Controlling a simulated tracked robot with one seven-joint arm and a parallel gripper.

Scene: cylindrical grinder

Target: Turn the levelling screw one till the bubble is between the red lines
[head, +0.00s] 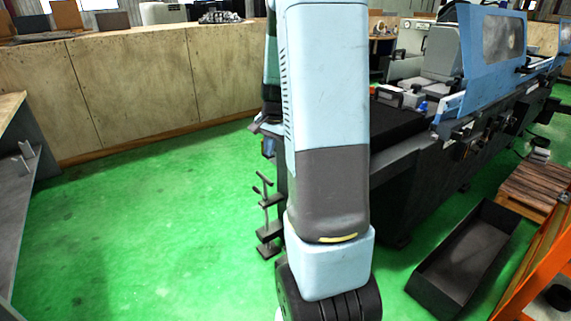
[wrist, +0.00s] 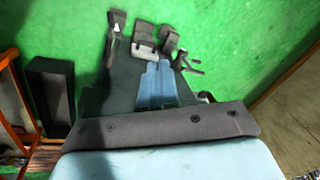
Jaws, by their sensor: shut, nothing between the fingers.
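My gripper (wrist: 160,67) shows in the wrist view as two light blue fingers side by side, shut and empty, in front of a dark grey palm. In the head view my arm covers the middle and hides the gripper. A dark cross-handled screw (head: 263,190), probably a levelling screw, stands low beside the near end of the grinder (head: 404,195). A similar cross-handled part (wrist: 190,63) is beyond and right of the fingertips in the wrist view. I cannot tell which screw is number one. No bubble or red lines can be made out.
A black open tray (head: 465,262) lies on the floor right of the grinder and also shows in the wrist view (wrist: 48,95). A wooden pallet (head: 535,185) and an orange rack (head: 535,275) stand near it. Green floor (head: 150,220) is clear on the left, before a low wooden wall (head: 120,90).

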